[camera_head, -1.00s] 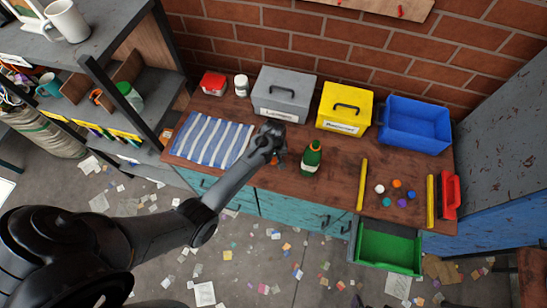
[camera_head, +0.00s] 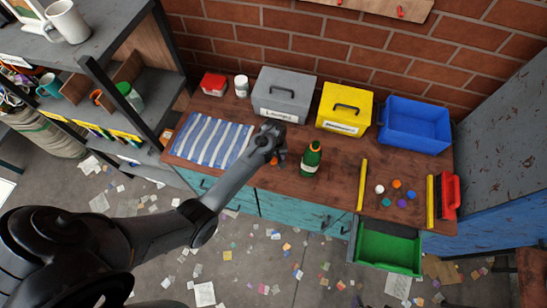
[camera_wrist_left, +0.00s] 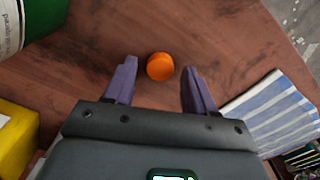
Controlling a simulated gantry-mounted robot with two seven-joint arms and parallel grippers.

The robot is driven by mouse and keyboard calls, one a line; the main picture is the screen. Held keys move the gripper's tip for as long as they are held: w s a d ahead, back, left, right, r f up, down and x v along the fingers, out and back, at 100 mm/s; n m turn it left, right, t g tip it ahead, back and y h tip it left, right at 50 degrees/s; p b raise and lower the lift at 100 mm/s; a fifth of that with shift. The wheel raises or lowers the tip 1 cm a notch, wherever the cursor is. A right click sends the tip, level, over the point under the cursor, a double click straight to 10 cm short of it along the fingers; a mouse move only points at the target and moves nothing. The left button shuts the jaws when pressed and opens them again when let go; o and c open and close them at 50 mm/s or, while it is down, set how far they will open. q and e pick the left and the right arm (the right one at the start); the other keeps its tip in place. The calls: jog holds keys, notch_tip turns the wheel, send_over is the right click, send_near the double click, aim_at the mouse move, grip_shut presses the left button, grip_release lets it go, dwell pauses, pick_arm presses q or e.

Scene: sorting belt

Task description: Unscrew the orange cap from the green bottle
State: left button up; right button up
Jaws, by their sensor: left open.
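The green bottle (camera_head: 312,160) stands upright on the wooden workbench, just right of my left gripper in the head view. Part of the bottle, with a white label, also shows at the upper left of the left wrist view (camera_wrist_left: 38,18). The orange cap (camera_wrist_left: 160,66) is apart from the bottle and appears to lie on the bench top. My left gripper (camera_wrist_left: 157,70) is open, with one finger on each side of the cap and a gap to both. My right gripper is not in view.
A striped cloth (camera_head: 213,139) lies left of the gripper. A grey box (camera_head: 285,93), a yellow box (camera_head: 346,106) and a blue bin (camera_head: 414,125) stand behind. Several small coloured balls lie right of a yellow bar (camera_head: 362,185). A green drawer (camera_head: 389,252) stands open in front.

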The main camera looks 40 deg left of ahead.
aim_at(274, 160)
pick_arm(q)
notch_tip(274, 160, up, 11)
jog(key=p, duration=0.1)
jog(key=s+d+r+m+t, duration=0.1)
jog(key=s+d+r+m, duration=0.2)
jog(key=s, duration=0.5)
jog(key=s+d+r+m+t, duration=0.1)
jog(key=s+d+r+m, duration=0.1)
jog(key=s+m, duration=0.35)
jog(key=s+d+r+m+t, duration=0.1)
jog(key=s+d+r+m, duration=0.15)
jog(key=s, duration=0.75)
notch_tip(274, 160, up, 19)
jog(key=p, duration=1.9)
notch_tip(274, 160, down, 43)
jog(key=b, duration=4.3)
jog(key=shift+s+t, duration=0.15)
jog(key=shift+t, duration=0.15)
jog(key=shift+d+r, duration=0.1)
